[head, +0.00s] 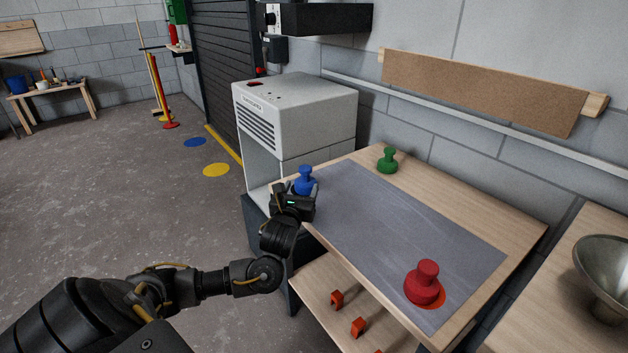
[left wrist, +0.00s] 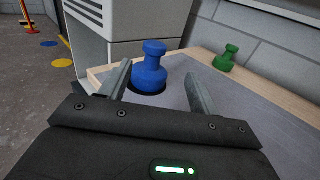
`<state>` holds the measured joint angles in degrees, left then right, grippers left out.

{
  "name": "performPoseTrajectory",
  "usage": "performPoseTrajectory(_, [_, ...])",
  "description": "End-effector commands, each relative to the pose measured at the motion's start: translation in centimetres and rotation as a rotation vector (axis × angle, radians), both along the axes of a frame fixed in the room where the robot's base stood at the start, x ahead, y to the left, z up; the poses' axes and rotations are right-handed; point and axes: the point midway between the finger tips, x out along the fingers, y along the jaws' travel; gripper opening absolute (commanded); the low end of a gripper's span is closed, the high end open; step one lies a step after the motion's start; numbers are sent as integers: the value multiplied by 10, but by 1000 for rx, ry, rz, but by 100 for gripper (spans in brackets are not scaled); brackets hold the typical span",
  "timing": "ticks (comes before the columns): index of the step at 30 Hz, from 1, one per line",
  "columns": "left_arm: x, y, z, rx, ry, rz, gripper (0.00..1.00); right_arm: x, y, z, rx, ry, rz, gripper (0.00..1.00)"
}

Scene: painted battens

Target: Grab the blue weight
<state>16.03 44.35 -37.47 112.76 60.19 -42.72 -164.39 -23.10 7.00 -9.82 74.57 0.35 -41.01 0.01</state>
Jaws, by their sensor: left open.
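The blue weight (head: 305,180) stands upright at the far left corner of the table, partly hidden by my left gripper in the head view. My left gripper (head: 303,190) is at its near side. In the left wrist view the gripper (left wrist: 158,88) is open, with one finger on each side of the blue weight (left wrist: 150,70). Whether the fingers touch it cannot be told. A dark round spot shows under the weight. My right gripper is not in view.
A green weight (head: 387,160) stands at the table's back edge. A red weight (head: 425,283) stands on an orange spot at the front right of the grey mat (head: 385,220). A white machine (head: 295,110) stands just behind the table's left end. The mat's middle is clear.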

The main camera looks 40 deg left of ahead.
Motion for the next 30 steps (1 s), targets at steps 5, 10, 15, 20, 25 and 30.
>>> performPoseTrajectory(5, [11,12,0,5,-1,8,62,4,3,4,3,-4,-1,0])
performPoseTrajectory(10, [35,23,0,3,-1,8,62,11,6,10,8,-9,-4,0])
performPoseTrajectory(15, [48,28,0,0,0,6,62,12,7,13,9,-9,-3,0])
performPoseTrajectory(20, [51,29,0,0,0,4,62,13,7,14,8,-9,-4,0])
performPoseTrajectory(25, [71,41,2,1,0,7,62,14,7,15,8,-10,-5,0])
performPoseTrajectory(30, [90,50,2,0,-1,5,62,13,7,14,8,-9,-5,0])
